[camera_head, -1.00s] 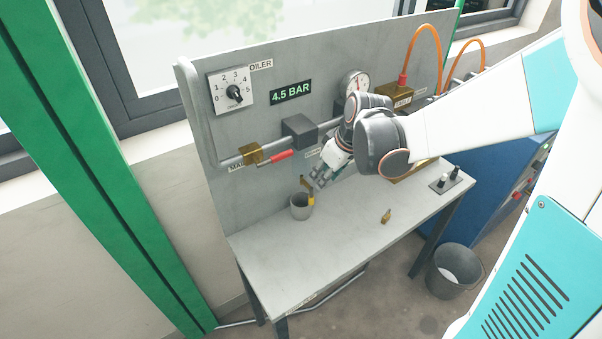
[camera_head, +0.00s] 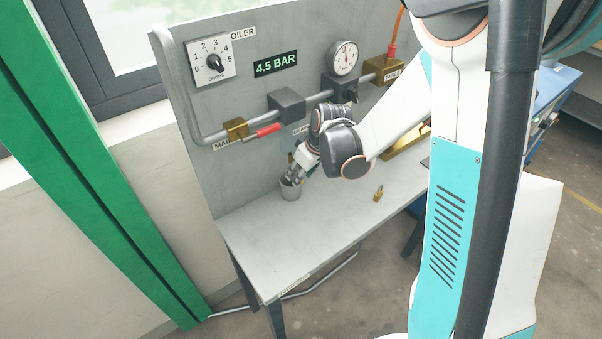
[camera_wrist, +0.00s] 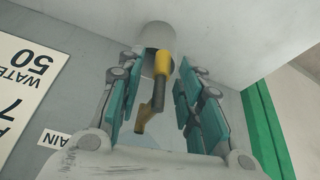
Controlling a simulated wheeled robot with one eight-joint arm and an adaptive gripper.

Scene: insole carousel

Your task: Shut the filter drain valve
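The filter drain valve shows in the wrist view as a brass body (camera_wrist: 147,119) with a dark lever ending in a yellow grip (camera_wrist: 162,64). The lever points toward the grey cup (camera_wrist: 158,36), which stands on the bench below it. My gripper (camera_wrist: 160,72) is open, its teal-padded fingers on either side of the lever with visible gaps. In the head view my gripper (camera_head: 294,174) is at the cup (camera_head: 290,189) and hides most of the valve. Whether a finger touches the cup cannot be told.
The panel carries a pipe with a red-handled valve (camera_head: 262,131), a grey filter block (camera_head: 287,106), a gauge (camera_head: 343,58), an oiler dial (camera_head: 212,61) and a 4.5 BAR display (camera_head: 275,64). A small brass fitting (camera_head: 378,194) lies on the bench (camera_head: 318,229). The front bench is clear.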

